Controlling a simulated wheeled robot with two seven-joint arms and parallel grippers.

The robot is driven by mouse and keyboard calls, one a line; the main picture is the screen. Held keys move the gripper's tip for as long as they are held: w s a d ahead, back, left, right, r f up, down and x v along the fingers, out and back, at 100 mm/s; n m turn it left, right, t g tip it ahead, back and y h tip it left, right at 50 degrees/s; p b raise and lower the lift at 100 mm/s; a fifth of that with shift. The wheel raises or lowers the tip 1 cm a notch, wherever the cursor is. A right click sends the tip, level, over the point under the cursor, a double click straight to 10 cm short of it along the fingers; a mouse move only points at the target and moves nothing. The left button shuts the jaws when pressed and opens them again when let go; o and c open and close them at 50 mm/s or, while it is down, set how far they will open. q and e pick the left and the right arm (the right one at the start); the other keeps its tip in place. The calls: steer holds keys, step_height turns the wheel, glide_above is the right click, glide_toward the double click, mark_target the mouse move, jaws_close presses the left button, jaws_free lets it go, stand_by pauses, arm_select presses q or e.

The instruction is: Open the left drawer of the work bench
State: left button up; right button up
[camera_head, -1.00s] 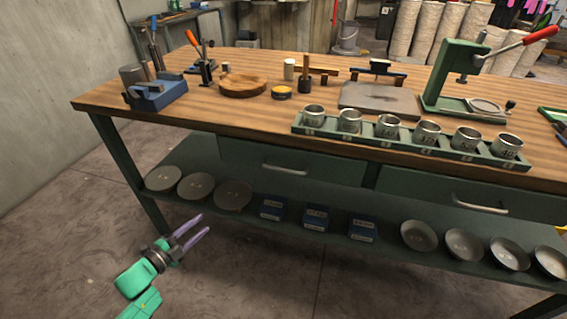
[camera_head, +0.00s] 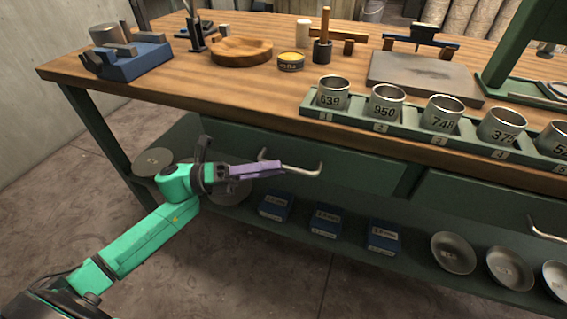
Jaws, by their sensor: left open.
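The work bench (camera_head: 200,92) has a wooden top and a green frame. Its left drawer (camera_head: 350,172) has a green front, and it looks shut. The drawer's metal bar handle (camera_head: 302,171) shows to the right of my left gripper's fingers. My left gripper (camera_head: 282,168) is open, with its purple fingers pointing right at the handle's left part. The fingers overlap the handle in the picture; I cannot tell whether they touch it. My right gripper is not in view.
The right drawer (camera_head: 480,208) is beside the left one. A green rack (camera_head: 420,139) of numbered metal cups stands along the bench's front edge. The lower shelf (camera_head: 405,262) holds round discs, blue boxes (camera_head: 327,221) and bowls (camera_head: 454,253).

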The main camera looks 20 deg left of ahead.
arm_select(q)
steer(key=x, duration=0.3)
jaws_close()
stand_by(1.4)
